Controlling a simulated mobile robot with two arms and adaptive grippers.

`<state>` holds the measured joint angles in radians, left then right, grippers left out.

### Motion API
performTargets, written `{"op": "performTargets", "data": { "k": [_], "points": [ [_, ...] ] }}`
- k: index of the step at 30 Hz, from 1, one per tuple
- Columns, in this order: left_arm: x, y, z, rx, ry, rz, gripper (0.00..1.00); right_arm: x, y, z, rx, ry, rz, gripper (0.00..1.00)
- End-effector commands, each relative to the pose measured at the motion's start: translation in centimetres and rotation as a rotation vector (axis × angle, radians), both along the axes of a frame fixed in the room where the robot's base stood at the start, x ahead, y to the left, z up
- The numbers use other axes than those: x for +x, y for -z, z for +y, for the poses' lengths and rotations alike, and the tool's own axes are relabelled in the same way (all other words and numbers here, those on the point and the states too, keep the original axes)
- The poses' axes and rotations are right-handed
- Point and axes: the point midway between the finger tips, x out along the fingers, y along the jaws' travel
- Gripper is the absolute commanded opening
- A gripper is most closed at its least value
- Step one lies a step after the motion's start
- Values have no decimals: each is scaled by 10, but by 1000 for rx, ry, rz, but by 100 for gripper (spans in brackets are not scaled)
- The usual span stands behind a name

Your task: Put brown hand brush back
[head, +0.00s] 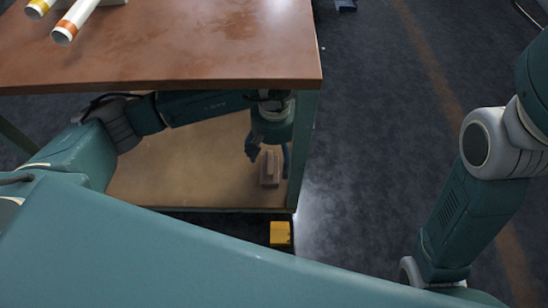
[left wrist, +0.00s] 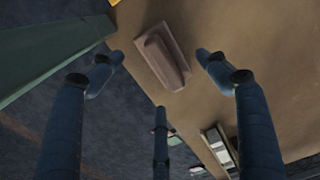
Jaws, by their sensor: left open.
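The brown hand brush (head: 269,170) lies on the lower shelf (head: 190,168) of the table, close to the shelf's right end. My left gripper (head: 268,157) reaches in under the tabletop and is above the brush, fingers pointing down. In the left wrist view the brush (left wrist: 165,58) shows its raised handle and flat base. It lies between and beyond the spread fingers of the left gripper (left wrist: 158,70), with gaps at both sides; contact does not show. My right arm is at the right; its gripper is out of view.
The brown tabletop (head: 200,50) overhangs the shelf; white tubes (head: 73,22) with coloured bands lie on it at the back left. A green table leg (head: 305,140) stands just right of my left gripper. A yellow object (head: 281,233) is below the shelf's front edge. The right floor is mostly clear.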

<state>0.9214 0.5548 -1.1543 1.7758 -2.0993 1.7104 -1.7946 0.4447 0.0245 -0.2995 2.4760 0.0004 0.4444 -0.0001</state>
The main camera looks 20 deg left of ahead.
Motion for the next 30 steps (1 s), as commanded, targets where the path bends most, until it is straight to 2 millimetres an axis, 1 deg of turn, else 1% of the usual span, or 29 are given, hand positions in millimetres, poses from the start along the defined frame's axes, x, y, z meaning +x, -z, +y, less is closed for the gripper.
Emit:
{"op": "performTargets", "data": {
  "k": [1,4,7,30],
  "points": [
    [0,-14,0,0,0,-1,76,6,-3,0,1,0,19,32],
    [0,-25,0,0,-1,-1,76,11,0,-1,2,-2,39,32],
    [0,-31,0,0,-1,0,76,15,3,-1,3,-2,50,32],
    [0,-31,0,0,-1,1,76,15,5,-1,4,-3,52,32]
  ]
}}
